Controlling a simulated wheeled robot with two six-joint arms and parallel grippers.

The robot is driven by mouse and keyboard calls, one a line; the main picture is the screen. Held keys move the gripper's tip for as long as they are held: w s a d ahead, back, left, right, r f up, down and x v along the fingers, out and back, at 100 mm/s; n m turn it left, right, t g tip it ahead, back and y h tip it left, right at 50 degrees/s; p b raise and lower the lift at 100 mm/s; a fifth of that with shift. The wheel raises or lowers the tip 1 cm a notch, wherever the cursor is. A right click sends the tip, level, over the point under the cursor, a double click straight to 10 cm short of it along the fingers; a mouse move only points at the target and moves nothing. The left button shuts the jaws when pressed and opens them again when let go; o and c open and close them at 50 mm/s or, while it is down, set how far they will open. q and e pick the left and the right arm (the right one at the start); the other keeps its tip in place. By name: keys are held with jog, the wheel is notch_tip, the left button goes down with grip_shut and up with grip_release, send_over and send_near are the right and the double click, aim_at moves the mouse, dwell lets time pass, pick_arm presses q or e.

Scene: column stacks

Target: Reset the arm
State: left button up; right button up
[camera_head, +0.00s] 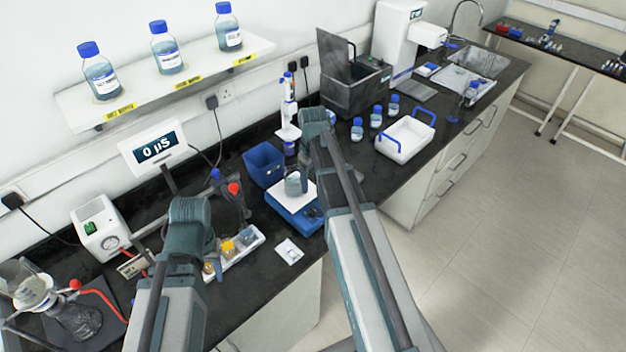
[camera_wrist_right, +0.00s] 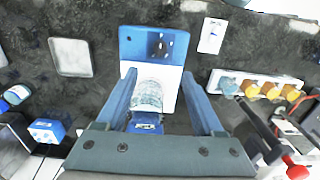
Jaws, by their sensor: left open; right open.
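In the right wrist view my right gripper (camera_wrist_right: 160,78) is open, with its two blue-grey fingers apart. A clear glass vessel with a blue part (camera_wrist_right: 150,95) shows between the fingers, over the white plate of the blue balance (camera_wrist_right: 135,40). A gap shows on both sides of it. In the head view the balance (camera_head: 287,204) stands on the counter beside my right arm, with a greyish vessel (camera_head: 294,185) on its plate. My right jaws are not clear there. My left arm reaches in from the lower left; its jaws are hidden behind its own links.
A blue bin (camera_head: 264,164) stands behind the balance. A white basket with blue handles (camera_head: 405,138) and several blue-capped bottles stand to the right. A shelf (camera_head: 130,98) with bottles hangs on the wall.

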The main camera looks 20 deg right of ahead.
dwell(0.4)
pick_arm(q)
notch_tip(320, 180, down, 13)
jog(key=b, duration=1.3)
jog(key=shift+r, duration=0.1)
pick_arm(e)
jog(key=shift+h, duration=0.6)
jog(key=s+a+f, duration=0.4)
jog(key=s+a, duration=0.2)
jog(key=a, duration=0.1)
jog(key=s+a+f, duration=0.4)
jog(key=s+a, duration=0.1)
jog(key=a, duration=0.3)
jog(key=s+a+f, duration=0.4)
jog(key=s+a, duration=0.2)
jog(key=a, duration=0.2)
jog(key=shift+s+a+f, duration=0.1)
jog(key=shift+s+f, duration=0.25)
